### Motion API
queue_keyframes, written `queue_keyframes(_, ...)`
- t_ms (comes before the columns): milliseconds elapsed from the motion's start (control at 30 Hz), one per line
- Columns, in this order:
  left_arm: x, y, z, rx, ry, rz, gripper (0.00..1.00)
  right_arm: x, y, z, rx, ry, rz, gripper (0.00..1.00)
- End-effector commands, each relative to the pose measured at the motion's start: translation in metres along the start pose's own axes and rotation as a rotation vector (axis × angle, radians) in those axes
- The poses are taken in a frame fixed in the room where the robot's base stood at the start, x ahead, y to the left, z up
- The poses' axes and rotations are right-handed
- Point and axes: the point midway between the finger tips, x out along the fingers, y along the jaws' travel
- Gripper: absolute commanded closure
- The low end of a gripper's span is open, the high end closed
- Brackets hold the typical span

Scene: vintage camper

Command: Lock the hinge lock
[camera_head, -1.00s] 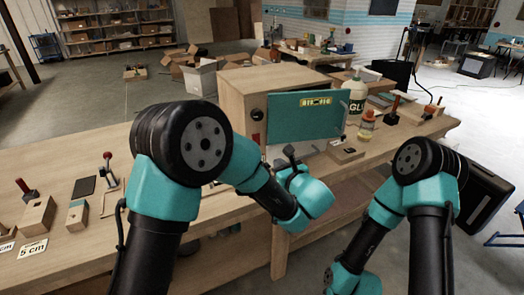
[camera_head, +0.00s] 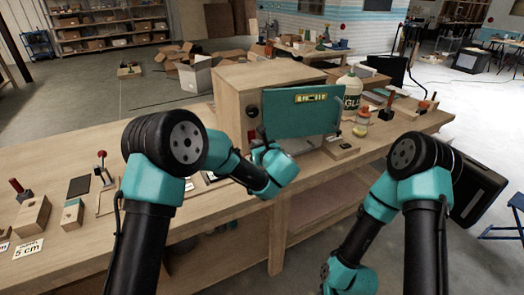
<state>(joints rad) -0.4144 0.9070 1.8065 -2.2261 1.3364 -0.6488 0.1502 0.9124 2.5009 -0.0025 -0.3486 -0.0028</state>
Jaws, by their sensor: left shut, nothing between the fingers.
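A pale wooden cabinet (camera_head: 228,98) stands on the workbench with a teal panel (camera_head: 300,118) at its front. The panel carries a yellow label strip (camera_head: 312,97). A dark round knob (camera_head: 252,111) and a small red part (camera_head: 251,134) show on the cabinet front, left of the panel. I cannot tell which part is the hinge lock. My left gripper (camera_head: 259,146) is shut and empty, just below the panel's lower left corner. Its tips are small and partly hidden by my wrist, so contact is unclear. My right gripper is out of sight; its arm bends down in front of the bench.
A glue bottle (camera_head: 350,94) and a small jar (camera_head: 362,117) stand right of the cabinet. A wooden block (camera_head: 341,147) sits at the bench's front edge. Blocks (camera_head: 33,215) and a 5 cm card (camera_head: 28,249) lie at the left.

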Motion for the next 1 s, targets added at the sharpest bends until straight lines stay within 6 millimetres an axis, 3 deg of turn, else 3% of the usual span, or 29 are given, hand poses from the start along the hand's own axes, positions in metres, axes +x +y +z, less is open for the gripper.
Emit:
queue_keyframes(733, 0.016, 0.001, -0.001, -0.001, 0.001, 0.002, 1.00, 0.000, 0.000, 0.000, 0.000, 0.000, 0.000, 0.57)
queue_keyframes(1000, 0.002, -0.001, -0.004, 0.000, 0.000, -0.002, 1.00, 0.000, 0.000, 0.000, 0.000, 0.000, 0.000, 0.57)
